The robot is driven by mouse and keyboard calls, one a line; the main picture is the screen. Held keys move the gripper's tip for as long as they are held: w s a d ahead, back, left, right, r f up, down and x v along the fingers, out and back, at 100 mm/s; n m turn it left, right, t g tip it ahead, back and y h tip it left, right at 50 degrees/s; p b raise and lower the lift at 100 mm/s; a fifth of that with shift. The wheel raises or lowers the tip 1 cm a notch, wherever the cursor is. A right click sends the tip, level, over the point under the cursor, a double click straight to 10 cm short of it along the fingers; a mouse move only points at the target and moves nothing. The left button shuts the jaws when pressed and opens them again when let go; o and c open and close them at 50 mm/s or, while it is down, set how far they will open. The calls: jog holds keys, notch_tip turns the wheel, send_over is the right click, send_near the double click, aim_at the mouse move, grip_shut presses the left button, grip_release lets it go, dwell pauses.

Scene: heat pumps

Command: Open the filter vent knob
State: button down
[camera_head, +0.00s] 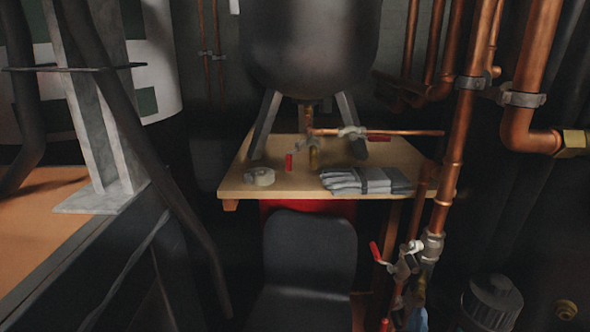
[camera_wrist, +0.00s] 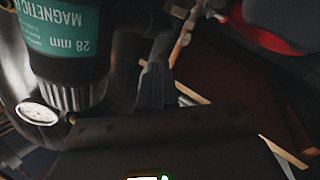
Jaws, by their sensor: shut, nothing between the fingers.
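A dark magnetic filter (camera_wrist: 68,45) with a teal label shows at the upper left of the wrist view. Its lettering appears upside down, and a ribbed black collar (camera_wrist: 72,97) is at its lower end. A round white gauge (camera_wrist: 38,113) is beside the collar, with a small brass-coloured part (camera_wrist: 71,120) between them. I cannot make out the vent knob for certain. My gripper (camera_wrist: 155,65) has its grey fingers together, to the right of the filter, with nothing visible between them. The filter is not clearly identifiable in the head view.
In the head view, a wooden shelf (camera_head: 290,188) holds a tape roll (camera_head: 260,177) and folded grey gloves (camera_head: 365,181) below a dark tank (camera_head: 310,45). A dark chair (camera_head: 309,250) stands in front. Copper pipes (camera_head: 455,150) and a red-handled valve (camera_head: 403,262) crowd the right.

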jog(key=shift+w+d, duration=0.35)
jog(key=shift+w, duration=0.25)
jog(key=shift+r, duration=0.1)
dwell(0.3)
jog(key=shift+r+b, duration=0.25)
jog(key=shift+b, duration=1.1)
jog(key=shift+f, duration=0.1)
jog(key=shift+s+d+f+b, duration=0.15)
jog(key=shift+f+b, duration=0.25)
jog(key=shift+b, duration=0.25)
jog(key=b+v, duration=0.1)
jog(key=v, duration=0.5)
